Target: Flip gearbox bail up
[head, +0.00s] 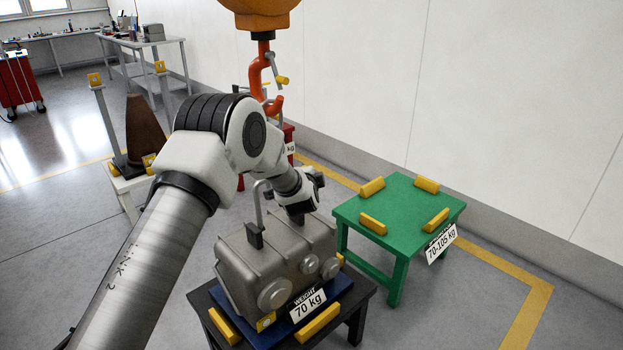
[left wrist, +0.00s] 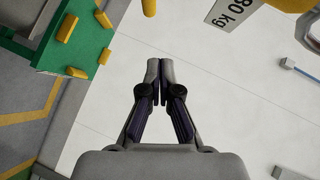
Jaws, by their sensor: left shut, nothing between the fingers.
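The grey gearbox (head: 262,268) sits on a blue pad on a dark stand in the head view, with a "70 kg" label on its front. Its thin grey bail (head: 258,207) stands up from a dark bracket on the top; its far part is hidden behind my left arm. My left gripper (head: 299,212) is low over the far right of the gearbox top, its fingertips hard to make out there. In the left wrist view the left gripper (left wrist: 160,68) is shut and empty. My right gripper is out of view.
An orange hoist with a red hook (head: 269,97) hangs behind the arm. A green stand (head: 400,212) with yellow blocks is to the right, with its top empty. A brown cone (head: 143,128) stands on a white stand at left. A white wall closes the back.

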